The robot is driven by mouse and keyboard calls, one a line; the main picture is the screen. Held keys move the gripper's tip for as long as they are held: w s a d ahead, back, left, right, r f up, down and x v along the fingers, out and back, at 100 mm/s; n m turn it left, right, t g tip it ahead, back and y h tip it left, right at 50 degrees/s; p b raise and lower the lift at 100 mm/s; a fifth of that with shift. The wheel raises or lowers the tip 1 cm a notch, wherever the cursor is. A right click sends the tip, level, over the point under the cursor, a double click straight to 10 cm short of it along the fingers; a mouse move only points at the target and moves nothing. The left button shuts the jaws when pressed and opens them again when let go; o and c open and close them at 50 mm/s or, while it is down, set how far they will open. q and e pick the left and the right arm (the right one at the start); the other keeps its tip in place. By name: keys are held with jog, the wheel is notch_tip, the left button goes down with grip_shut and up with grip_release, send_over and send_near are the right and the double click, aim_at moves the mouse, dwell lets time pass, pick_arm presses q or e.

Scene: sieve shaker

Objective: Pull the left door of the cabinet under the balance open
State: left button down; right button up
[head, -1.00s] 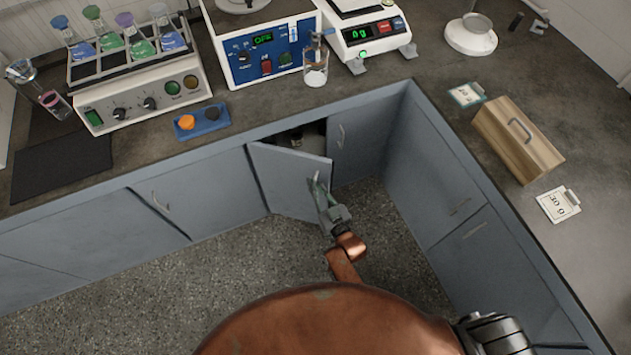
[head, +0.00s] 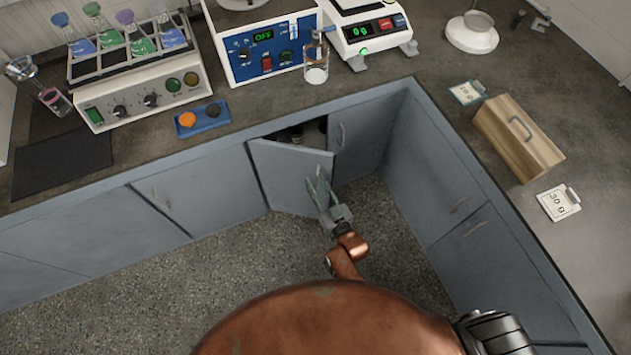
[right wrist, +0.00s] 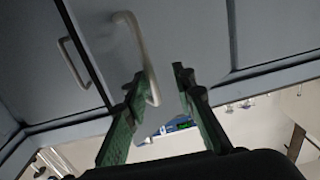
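The left door (head: 285,170) of the cabinet under the balance stands partly open, its free edge swung out from the cabinet front and a dark gap above it. My right gripper (head: 317,184) is at the front of this door, by its handle, with its fingers spread. In the right wrist view, the pale bar handle (right wrist: 136,42) reaches down between the two green fingers (right wrist: 160,80), close to the left fingertip. I cannot tell whether they touch. The balance (head: 365,35) stands on the counter above. My left gripper is not in view.
The closed right door (head: 355,140) is beside the open one, at the inner corner. More cabinet fronts (head: 435,180) run along the right side. The speckled floor (head: 240,270) in front is clear. A glass beaker (head: 316,70) and a wooden box (head: 517,137) stand on the counter.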

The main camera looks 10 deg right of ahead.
jog(key=v, duration=1.1)
jog(key=shift+s, duration=0.15)
